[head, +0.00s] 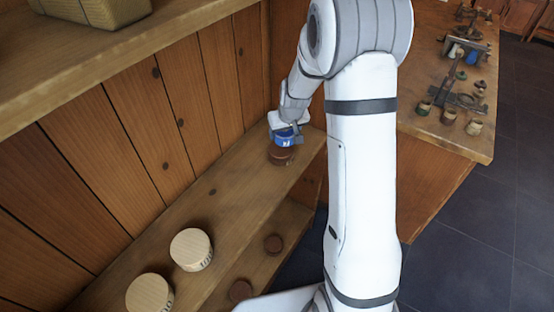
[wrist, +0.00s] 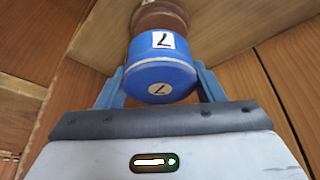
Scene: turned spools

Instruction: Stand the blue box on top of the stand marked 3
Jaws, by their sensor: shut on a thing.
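The blue box (head: 285,139) is a short round tin with a white label reading 7. My gripper (head: 286,133) is shut on it at the far end of the shelf. In the wrist view the blue box (wrist: 162,68) sits between the two blue fingers of my gripper (wrist: 160,82), with a second 7 on its near end face. A brown turned stand (head: 281,157) is directly below the box; it also shows beyond the box in the wrist view (wrist: 159,17). I cannot tell whether box and stand touch. No mark 3 is readable on the stand.
Two pale round wooden boxes (head: 191,249) stand nearer on the same shelf (head: 232,205). A plank wall lies left, with a higher shelf (head: 120,65) above. A bench (head: 425,135) at right holds several small items.

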